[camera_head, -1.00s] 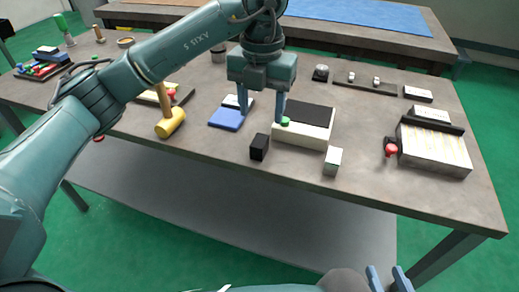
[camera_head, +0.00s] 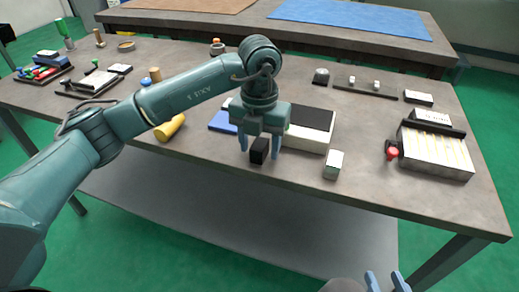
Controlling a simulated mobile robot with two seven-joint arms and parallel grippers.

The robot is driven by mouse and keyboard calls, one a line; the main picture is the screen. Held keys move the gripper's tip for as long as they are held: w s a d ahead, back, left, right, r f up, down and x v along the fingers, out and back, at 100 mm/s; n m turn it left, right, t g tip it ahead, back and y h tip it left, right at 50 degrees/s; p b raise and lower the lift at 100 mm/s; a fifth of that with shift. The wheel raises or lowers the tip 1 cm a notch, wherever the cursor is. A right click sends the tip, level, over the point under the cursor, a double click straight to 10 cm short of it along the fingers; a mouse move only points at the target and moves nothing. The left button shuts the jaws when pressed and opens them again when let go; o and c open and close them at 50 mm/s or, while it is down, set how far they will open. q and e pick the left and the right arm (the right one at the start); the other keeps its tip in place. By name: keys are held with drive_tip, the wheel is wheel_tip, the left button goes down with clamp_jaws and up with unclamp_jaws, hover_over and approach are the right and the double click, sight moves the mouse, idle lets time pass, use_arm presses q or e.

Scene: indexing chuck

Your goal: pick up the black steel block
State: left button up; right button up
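The black steel block (camera_head: 259,150) stands near the front edge of the grey table, in front of a white box with a black top (camera_head: 310,128). My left gripper (camera_head: 259,147) is over the block with its fingers apart, one on either side of it. I cannot tell whether the fingers touch the block. My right gripper (camera_head: 387,281) shows only at the bottom edge, with two blue fingertips apart and nothing between them.
A silver-white block (camera_head: 333,164) stands to the right of the black block. A blue pad (camera_head: 222,122) and a yellow mallet head (camera_head: 170,127) lie to the left. A white ribbed fixture with a red knob (camera_head: 436,150) stands at the right. The table front between them is clear.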

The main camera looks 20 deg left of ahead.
use_arm(q)
clamp_jaws()
idle(0.3)
drive_tip(key=shift+r, duration=0.15)
